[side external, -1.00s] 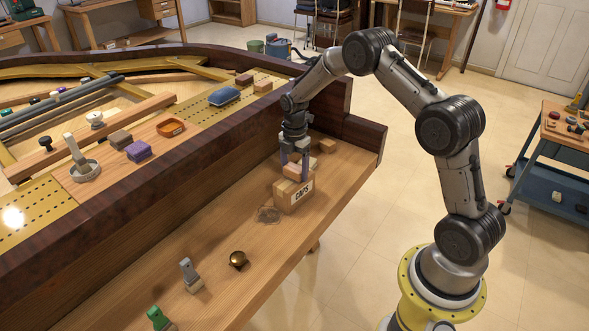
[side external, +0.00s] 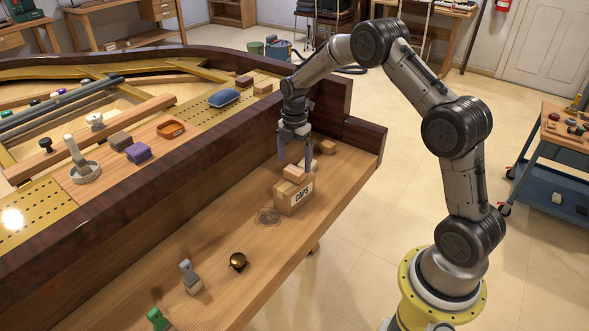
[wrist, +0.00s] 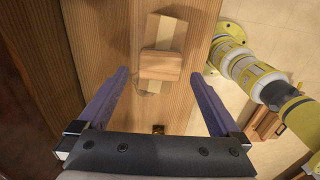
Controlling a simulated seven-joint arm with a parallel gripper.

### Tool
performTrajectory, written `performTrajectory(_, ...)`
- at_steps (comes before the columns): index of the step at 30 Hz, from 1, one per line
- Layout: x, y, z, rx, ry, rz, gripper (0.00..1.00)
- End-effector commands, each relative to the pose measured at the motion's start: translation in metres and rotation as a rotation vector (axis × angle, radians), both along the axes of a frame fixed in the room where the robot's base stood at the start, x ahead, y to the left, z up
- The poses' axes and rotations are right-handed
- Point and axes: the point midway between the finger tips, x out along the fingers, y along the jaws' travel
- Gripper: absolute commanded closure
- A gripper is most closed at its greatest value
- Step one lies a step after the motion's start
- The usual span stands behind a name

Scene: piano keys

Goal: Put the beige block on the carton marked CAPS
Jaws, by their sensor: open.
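The carton marked CAPS (side external: 294,200) stands on the wooden shelf in front of the piano. The beige block (side external: 294,173) lies on top of the carton. In the wrist view the block (wrist: 160,65) lies across the carton's top (wrist: 166,30), which shows beyond it with a pale strip. My gripper (side external: 296,158) is open and empty, its purple fingers just above the block. In the wrist view its fingers (wrist: 170,76) are spread wide, with clear space between each finger and the block.
A small wooden block (side external: 327,146) lies behind the carton. A brass knob (side external: 238,261), a grey-topped piece (side external: 188,275) and a green piece (side external: 158,319) are farther forward on the shelf. The dark piano rim (side external: 200,165) rises to the left.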

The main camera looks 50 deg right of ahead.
Motion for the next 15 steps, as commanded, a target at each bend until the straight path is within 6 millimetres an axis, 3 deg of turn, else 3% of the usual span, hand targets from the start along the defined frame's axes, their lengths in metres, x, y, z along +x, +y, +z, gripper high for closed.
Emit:
performTrajectory(6,0.001,0.0,0.045,-0.001,-0.004,0.0,0.0)
performTrajectory(15,0.0,0.0,0.074,0.0,-0.001,0.0,0.0)
